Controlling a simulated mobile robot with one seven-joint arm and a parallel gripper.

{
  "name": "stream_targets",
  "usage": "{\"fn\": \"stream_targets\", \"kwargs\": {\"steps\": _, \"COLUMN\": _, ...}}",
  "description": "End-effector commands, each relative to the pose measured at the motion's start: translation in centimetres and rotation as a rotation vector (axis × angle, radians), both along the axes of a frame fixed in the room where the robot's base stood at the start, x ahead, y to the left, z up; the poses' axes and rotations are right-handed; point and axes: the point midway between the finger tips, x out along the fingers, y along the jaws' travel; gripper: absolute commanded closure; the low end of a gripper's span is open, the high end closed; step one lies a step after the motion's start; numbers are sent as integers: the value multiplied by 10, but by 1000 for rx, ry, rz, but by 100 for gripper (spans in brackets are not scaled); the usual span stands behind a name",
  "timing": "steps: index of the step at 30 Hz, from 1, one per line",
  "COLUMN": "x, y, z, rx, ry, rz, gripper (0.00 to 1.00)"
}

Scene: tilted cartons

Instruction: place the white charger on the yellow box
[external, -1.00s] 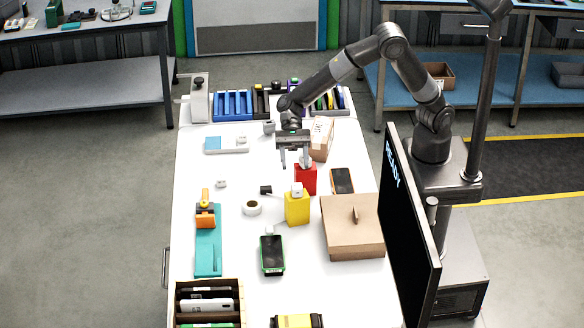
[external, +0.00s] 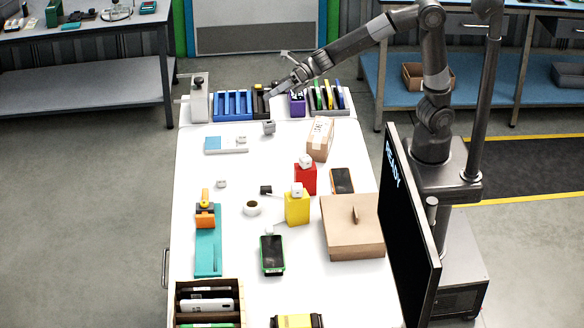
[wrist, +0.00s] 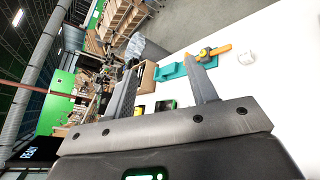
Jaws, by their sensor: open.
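The yellow box (external: 297,209) stands upright in the middle of the white table in the external view. A small white charger-like block (external: 297,189) sits on its top. A similar white block (external: 305,161) sits on the red box (external: 306,181) just behind it. Another small white block (external: 221,184) lies on the table to the left; I cannot tell which one is the task's charger. My gripper (external: 281,74) is raised near the table's far end, away from both boxes. Its two fingers stand apart and empty in the wrist view (wrist: 163,68).
Blue bins (external: 233,105) line the far edge. A tilted carton (external: 320,139) stands behind the red box, and a cardboard box (external: 352,228) is to the right. A black monitor (external: 408,225) borders the right side. A teal stand (external: 208,252) is at left.

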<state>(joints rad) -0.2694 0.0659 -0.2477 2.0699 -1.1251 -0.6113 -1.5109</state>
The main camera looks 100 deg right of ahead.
Motion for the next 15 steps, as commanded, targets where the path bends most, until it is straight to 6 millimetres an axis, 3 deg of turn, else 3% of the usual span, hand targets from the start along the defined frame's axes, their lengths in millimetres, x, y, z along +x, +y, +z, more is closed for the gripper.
{"fn": "stream_targets", "kwargs": {"steps": 1, "x": -9, "y": -22, "z": 14, "rx": 98, "ry": 52, "rz": -122, "gripper": 48}}
{"fn": "stream_targets", "kwargs": {"steps": 6, "x": -52, "y": -88, "z": 30, "rx": 496, "ry": 272, "rz": -537, "gripper": 48}}
{"fn": "stream_targets", "kwargs": {"steps": 10, "x": -104, "y": -127, "z": 24, "rx": 829, "ry": 435, "rz": -832, "gripper": 48}}
{"fn": "stream_targets", "kwargs": {"steps": 15, "x": -188, "y": -151, "z": -2, "rx": 1265, "ry": 645, "rz": -1195, "gripper": 48}}
